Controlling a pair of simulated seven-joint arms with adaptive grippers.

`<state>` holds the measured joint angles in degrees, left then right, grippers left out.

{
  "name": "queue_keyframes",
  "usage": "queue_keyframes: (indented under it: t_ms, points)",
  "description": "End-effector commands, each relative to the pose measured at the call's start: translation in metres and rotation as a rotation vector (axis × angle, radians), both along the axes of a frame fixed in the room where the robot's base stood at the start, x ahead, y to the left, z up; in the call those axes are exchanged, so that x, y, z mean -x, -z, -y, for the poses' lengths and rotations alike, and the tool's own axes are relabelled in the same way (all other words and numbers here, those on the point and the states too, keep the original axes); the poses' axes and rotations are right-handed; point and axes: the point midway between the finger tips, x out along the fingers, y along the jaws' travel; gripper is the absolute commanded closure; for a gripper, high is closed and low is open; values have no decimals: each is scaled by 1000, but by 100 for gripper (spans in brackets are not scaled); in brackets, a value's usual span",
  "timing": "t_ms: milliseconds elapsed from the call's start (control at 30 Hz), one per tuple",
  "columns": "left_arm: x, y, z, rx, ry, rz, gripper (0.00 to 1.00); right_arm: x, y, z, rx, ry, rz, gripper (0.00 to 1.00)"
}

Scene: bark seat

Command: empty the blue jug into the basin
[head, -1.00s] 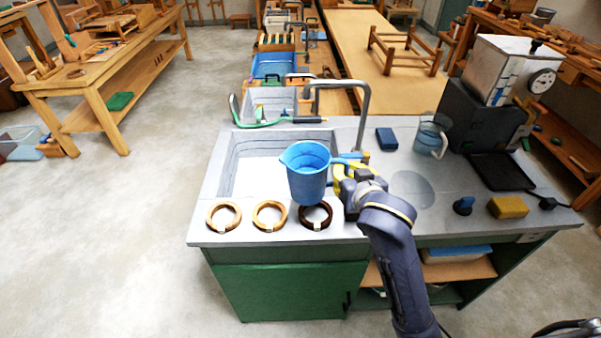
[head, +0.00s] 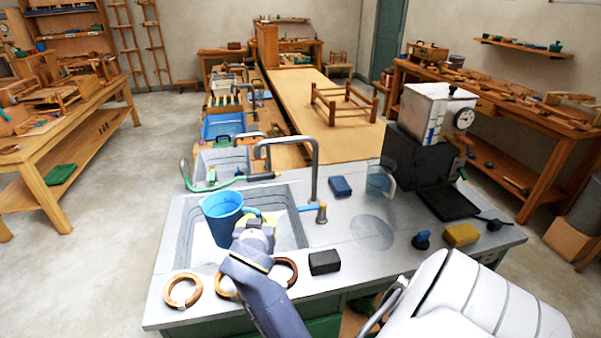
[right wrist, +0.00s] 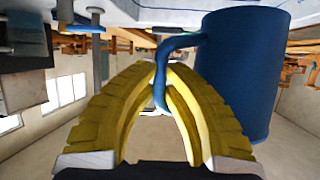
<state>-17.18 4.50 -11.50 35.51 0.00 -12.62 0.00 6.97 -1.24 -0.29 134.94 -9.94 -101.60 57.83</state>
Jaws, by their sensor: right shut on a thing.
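The blue jug (head: 222,220) is over the left part of the basin (head: 293,205) in the head view, roughly upright with its open mouth showing. Whether its bottom touches the basin is unclear, and its contents cannot be made out. My right gripper (head: 262,220) is beside the jug on its right, with its yellow fingers shut on the handle. In the right wrist view the jug's wall (right wrist: 245,75) fills the right side, and the handle passes between the fingers of my right gripper (right wrist: 158,75). My left gripper is not in view.
A grinder-like machine (head: 425,140) stands at right.

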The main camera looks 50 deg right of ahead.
Motion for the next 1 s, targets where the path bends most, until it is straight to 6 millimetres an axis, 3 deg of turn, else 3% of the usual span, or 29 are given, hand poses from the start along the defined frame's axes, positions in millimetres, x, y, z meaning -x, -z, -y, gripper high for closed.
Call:
queue_keyframes:
  t_ms: [100,200,433,633,1000]
  points:
    - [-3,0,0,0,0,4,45,27,11,33,-8,185,1,100]
    - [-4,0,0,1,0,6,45,49,17,53,-11,308,4,100]
    - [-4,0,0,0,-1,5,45,81,26,76,-13,474,8,100]
    - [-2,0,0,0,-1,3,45,86,26,80,-7,510,-4,100]
    - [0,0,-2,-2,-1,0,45,72,19,78,31,510,-91,100]
